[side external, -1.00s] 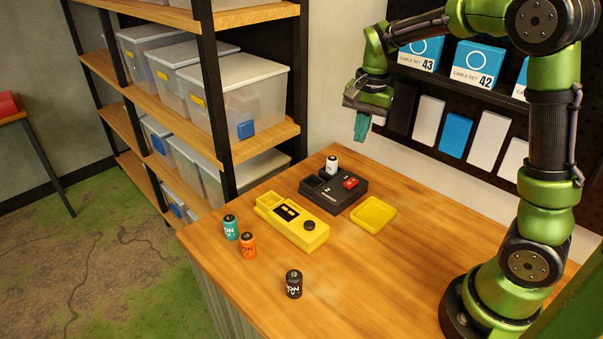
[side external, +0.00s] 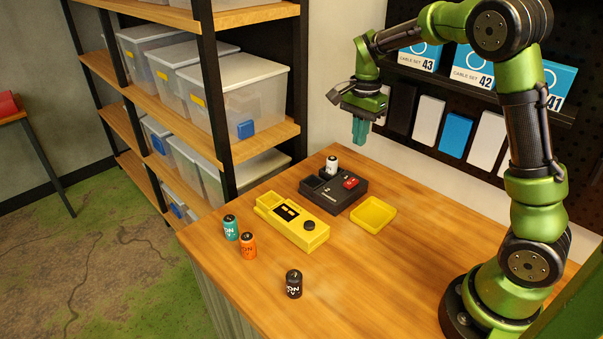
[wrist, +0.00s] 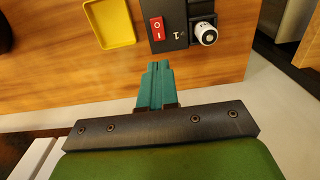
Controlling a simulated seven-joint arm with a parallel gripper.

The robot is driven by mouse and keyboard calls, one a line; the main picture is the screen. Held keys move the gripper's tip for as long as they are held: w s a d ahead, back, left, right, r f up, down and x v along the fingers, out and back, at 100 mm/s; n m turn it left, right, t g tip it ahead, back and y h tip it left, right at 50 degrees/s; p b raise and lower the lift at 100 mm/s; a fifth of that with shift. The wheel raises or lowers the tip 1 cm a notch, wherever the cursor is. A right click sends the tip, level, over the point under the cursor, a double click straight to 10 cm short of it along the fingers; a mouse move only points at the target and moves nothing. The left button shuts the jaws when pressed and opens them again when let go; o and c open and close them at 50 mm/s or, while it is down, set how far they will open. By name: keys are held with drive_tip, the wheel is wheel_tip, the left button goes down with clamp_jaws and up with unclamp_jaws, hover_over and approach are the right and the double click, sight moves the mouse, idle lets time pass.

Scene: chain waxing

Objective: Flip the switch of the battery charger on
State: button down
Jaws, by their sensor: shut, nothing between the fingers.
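The battery charger is a black box (side external: 345,200) on the wooden table, with a red rocker switch (side external: 351,183) on its top. A white battery (side external: 332,164) stands upright in its back corner. In the wrist view the red switch (wrist: 157,28) shows its marks, and the white battery (wrist: 205,33) sits beside it. My gripper (side external: 360,143) has teal fingers, shut and empty, pointing down above and behind the charger. In the wrist view the fingertips (wrist: 158,66) are just short of the switch in the picture. Which way the switch is tilted, I cannot tell.
A yellow device (side external: 292,222) with a black knob and a yellow tray (side external: 373,214) flank the charger. Teal (side external: 230,228), orange (side external: 248,246) and black (side external: 293,284) batteries stand on the table. Shelves (side external: 250,150) rise at left. The table's front right is clear.

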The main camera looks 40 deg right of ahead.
sight(355, 179)
wheel_tip(355, 179, down, 10)
drive_tip(key=shift+f, duration=0.15)
idle(0.4)
drive_tip(key=shift+f, duration=0.2)
drive_tip(key=shift+a+r, duration=0.3)
drive_tip(key=shift+a, duration=0.4)
